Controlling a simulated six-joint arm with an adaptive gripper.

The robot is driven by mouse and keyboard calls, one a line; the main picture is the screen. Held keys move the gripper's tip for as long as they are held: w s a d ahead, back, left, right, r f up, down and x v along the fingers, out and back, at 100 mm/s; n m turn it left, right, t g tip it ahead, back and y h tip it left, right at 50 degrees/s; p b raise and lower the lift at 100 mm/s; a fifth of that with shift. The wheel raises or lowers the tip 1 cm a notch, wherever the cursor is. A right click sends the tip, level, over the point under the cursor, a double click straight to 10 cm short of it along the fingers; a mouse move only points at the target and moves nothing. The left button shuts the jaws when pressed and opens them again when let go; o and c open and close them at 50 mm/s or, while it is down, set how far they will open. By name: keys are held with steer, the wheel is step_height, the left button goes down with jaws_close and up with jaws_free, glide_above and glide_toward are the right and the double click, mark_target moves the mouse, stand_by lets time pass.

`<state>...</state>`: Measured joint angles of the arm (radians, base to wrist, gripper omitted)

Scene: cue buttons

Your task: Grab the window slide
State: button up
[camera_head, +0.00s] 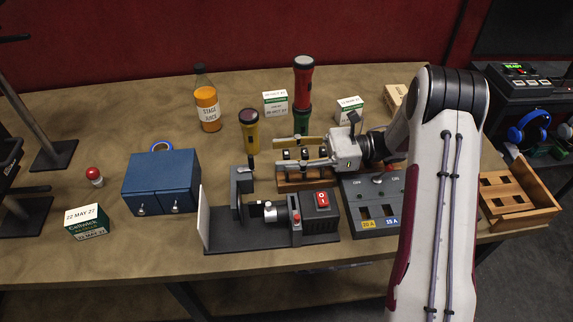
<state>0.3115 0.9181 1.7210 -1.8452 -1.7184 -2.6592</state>
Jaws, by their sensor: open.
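My gripper (278,154) reaches in from the right, above a small wooden rack (300,184). Its two fingers point left and are spread apart, one on the far side and one on the near side. Small dark pieces with pale marks, which look like slides (288,154), stand in the rack between the fingers. I cannot read their pictures, so I cannot tell which one is the window slide. I see no clear contact between the fingers and a slide. The gripper and arm hide part of the rack.
A projector-like device (280,232) with a red switch stands in front. A grey switch panel (378,224) is right of it. A yellow flashlight (249,131) and a red flashlight (304,80) stand behind the rack. A blue cabinet (161,181) is at left. The table's left back is clear.

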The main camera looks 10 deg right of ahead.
stand_by(0.3)
jaws_close()
steer(key=shift+r, duration=0.15)
steer(key=shift+r, duration=4.9)
